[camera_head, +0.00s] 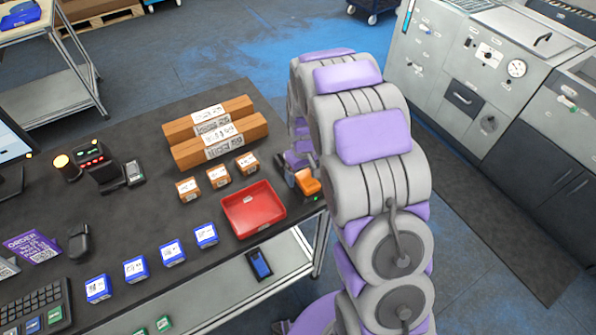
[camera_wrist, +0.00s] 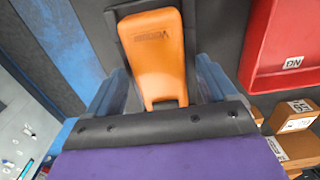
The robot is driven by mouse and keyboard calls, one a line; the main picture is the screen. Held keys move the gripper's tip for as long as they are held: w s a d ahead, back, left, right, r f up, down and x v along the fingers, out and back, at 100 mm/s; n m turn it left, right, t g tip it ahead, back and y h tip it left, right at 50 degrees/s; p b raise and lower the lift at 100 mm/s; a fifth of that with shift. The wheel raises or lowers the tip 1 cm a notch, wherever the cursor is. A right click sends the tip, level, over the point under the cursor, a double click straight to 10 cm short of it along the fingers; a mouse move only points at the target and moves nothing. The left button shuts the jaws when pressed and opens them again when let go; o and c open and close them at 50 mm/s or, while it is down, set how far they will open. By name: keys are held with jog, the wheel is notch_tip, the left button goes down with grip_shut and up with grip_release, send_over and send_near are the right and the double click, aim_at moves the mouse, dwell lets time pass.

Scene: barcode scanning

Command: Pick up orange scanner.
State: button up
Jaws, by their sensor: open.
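The orange scanner (camera_head: 308,182) sits at the right end of the dark table, to the right of the red tray, on a dark base or holder. It shows large in the wrist view (camera_wrist: 157,55), top centre, with its narrower end toward my gripper. My gripper (camera_wrist: 162,88) is open, with one blue finger on each side of the scanner's lower part. I cannot tell whether the fingers touch it. In the head view my arm partly hides my gripper (camera_head: 290,172), which is just beside the scanner.
The red tray (camera_head: 230,206) lies close to the scanner; it also shows in the wrist view (camera_wrist: 252,82). Small brown boxes (camera_head: 218,176), long brown boxes (camera_head: 196,142) and several blue boxes (camera_head: 135,269) stand on the table (camera_head: 150,215). Grey machines (camera_head: 465,60) stand at right.

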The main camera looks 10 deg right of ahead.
jog(key=shift+d, duration=0.25)
jog(key=shift+c, duration=1)
jog(key=shift+a, duration=0.45)
jog(key=c, duration=0.6)
jog(key=shift+d, duration=0.15)
jog(key=c, duration=0.4)
jog(key=shift+r, duration=0.1)
